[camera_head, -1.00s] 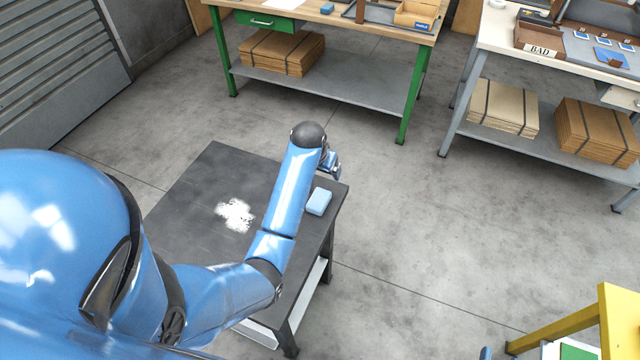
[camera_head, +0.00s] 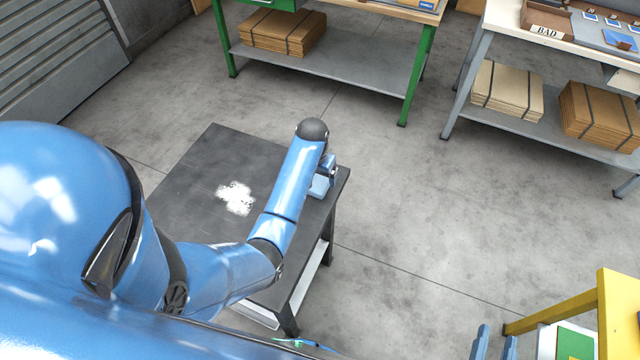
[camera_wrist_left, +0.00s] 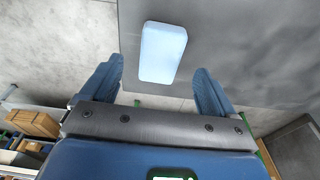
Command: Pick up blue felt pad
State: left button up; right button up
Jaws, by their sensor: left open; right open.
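The light blue felt pad (camera_head: 319,188) lies near the right edge of the dark table (camera_head: 195,180), partly hidden by my left gripper in the head view. My left gripper (camera_head: 328,172) is open and empty, over the pad with the fingers pointing down. In the left wrist view the pad (camera_wrist_left: 162,52) shows whole, in the gap between the two spread fingers (camera_wrist_left: 160,88), nearer the right finger and touching neither as far as I can tell. My right gripper (camera_head: 495,345) is open at the bottom edge of the head view, away from the table.
A white powdery patch (camera_head: 236,198) marks the table top left of my arm. A green-legged bench (camera_head: 330,75) with cardboard stacks stands behind, and a grey-legged bench (camera_head: 500,112) at the back right. A yellow-framed stand (camera_head: 610,305) is at lower right. The floor between is clear.

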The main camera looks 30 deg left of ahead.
aim_at(320, 182)
pick_arm(q)
jog(key=shift+f, duration=0.25)
jog(key=shift+w+a+f, duration=0.1)
jog(key=shift+w+f, duration=0.1)
jog(key=shift+f, duration=0.55)
jog(key=shift+w+d+f, duration=0.1)
jog(key=shift+w+f, duration=0.1)
jog(key=shift+f, duration=0.5)
jog(key=shift+w+a+f, duration=0.1)
jog(key=shift+w+f, duration=0.1)
jog(key=shift+f, duration=0.55)
jog(key=c, duration=1.1)
jog(key=shift+o, duration=0.2)
jog(key=shift+r, duration=0.2)
